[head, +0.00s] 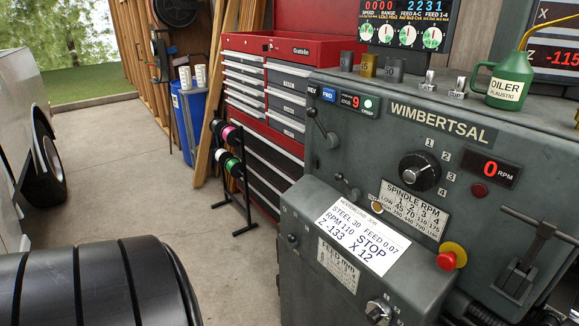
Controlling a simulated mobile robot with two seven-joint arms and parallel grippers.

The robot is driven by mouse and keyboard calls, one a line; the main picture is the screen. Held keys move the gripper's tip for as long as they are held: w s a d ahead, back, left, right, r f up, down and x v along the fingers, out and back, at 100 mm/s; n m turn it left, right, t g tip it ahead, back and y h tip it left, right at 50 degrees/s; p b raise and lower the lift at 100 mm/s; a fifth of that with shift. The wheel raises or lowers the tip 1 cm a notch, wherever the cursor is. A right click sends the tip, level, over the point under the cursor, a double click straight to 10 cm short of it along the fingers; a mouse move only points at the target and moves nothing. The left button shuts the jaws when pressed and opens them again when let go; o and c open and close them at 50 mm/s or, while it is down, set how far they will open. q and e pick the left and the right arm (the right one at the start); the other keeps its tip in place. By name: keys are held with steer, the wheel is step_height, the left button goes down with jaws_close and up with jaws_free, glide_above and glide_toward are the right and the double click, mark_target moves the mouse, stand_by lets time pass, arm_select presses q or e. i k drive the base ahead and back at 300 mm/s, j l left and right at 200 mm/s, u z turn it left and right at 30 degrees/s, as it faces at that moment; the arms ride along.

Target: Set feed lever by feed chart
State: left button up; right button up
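The grey-green lathe headstock marked WIMBERTSAL (470,150) fills the right side. A plate reading FEED mm (338,265), the feed chart, sits low on its front; its small figures are unreadable. A white job card (362,238) above it reads STEEL 30, FEED 0.07, RPM 110, STOP, Z -133, X 12. A dark lever (322,125) is on the upper left of the front, and a smaller lever (347,188) is below it. A small knob (292,239) is at the lower left. I cannot tell which is the feed lever. Neither gripper is in view.
A red emergency knob (452,256), a speed dial (420,172) and a T-shaped handle (520,265) stick out of the front. A green oiler (508,80) stands on top. A red tool chest (265,90) is behind. Open concrete floor (130,180) lies left.

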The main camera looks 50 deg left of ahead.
mark_target(291, 241)
steer(key=k+j+u, duration=0.1)
steer(key=u, duration=0.4)
steer(key=k+j+u, duration=0.1)
steer(key=u, duration=0.4)
steer(key=j+u, duration=0.25)
steer(key=u, duration=0.25)
